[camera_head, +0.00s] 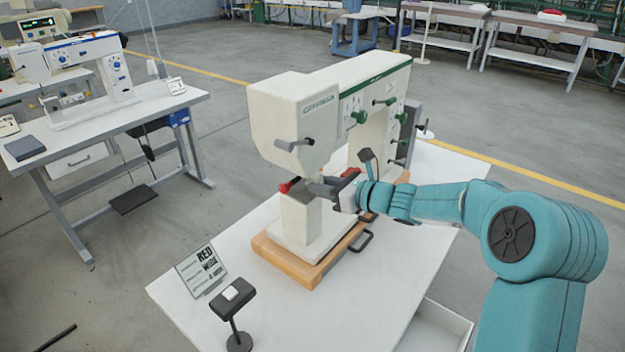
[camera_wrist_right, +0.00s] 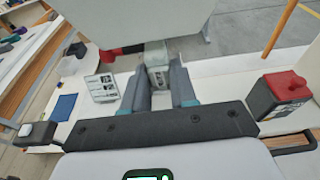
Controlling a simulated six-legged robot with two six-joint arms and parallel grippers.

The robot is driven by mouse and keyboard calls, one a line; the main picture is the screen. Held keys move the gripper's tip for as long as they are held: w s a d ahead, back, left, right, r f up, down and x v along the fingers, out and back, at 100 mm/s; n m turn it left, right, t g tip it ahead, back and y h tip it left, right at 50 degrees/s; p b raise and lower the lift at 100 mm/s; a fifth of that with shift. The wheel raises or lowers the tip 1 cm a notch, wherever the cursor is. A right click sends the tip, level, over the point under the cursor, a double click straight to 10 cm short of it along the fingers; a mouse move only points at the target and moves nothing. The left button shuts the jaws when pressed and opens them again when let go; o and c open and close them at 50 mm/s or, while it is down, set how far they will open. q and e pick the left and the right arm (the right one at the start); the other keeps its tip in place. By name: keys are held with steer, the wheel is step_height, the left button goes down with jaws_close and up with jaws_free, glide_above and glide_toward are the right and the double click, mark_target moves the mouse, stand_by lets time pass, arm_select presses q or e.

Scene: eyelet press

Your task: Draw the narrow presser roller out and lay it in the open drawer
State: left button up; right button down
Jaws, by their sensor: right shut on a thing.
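The white press (camera_head: 330,110) stands on a wooden base on the white table. My right gripper (camera_head: 318,188) is under the press head, in front of its pale post. In the right wrist view, the gripper's dark fingers (camera_wrist_right: 160,88) are closed on a small pale grey piece, which I take for the narrow presser roller (camera_wrist_right: 157,62). A red part (camera_wrist_right: 120,50) shows just left of it, and also in the head view (camera_head: 290,185). The fingers hide much of the held piece. A white open drawer (camera_head: 455,322) shows at the lower right, partly behind my arm. My left gripper is out of view.
A sign card (camera_head: 201,271) and a small dark stand (camera_head: 233,296) are at the table's front left. A black handle (camera_head: 361,241) sticks out of the wooden base (camera_head: 290,262). A dark box with a red top (camera_wrist_right: 283,90) shows in the wrist view.

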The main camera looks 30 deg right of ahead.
steer(key=shift+s+d, duration=0.2)
steer(key=shift+s, duration=0.3)
steer(key=f+b+v, duration=0.1)
steer(key=v, duration=0.5)
steer(key=shift+s+f, duration=0.2)
stand_by(0.9)
stand_by(0.5)
